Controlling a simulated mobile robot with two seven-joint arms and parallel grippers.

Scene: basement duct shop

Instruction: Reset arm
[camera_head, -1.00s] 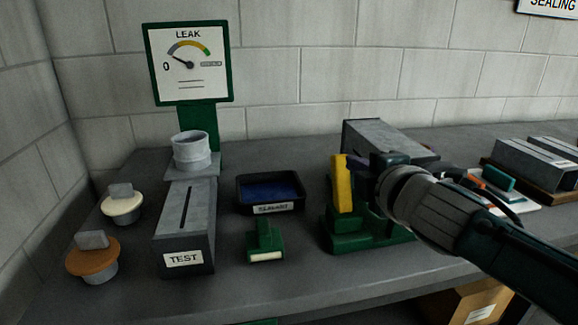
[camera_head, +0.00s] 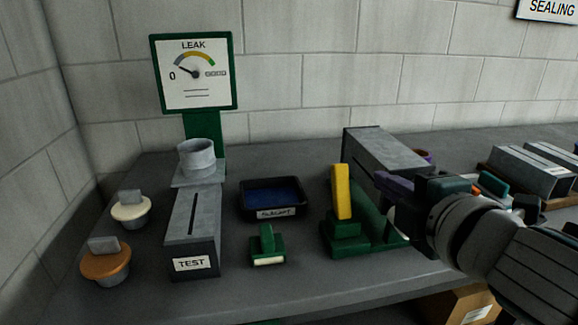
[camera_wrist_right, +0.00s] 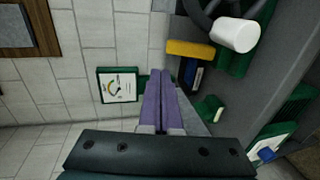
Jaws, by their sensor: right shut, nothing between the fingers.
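My right gripper (camera_head: 380,179) is at the right of the head view, above the bench beside the green stand with the yellow bar (camera_head: 341,192). Its purple fingers are closed together with nothing between them, and they also show in the right wrist view (camera_wrist_right: 160,98). The gripper is in front of a long grey duct piece (camera_head: 385,149), and my right forearm comes in from the lower right. My left gripper is in neither view.
A test box (camera_head: 193,240) with a leak gauge (camera_head: 194,100) stands left on the bench. Nearby are a blue-filled tray (camera_head: 270,213), a green-handled tool (camera_head: 267,250), an orange plug (camera_head: 106,266) and a cream plug (camera_head: 131,211). Grey ducts (camera_head: 530,171) lie at right.

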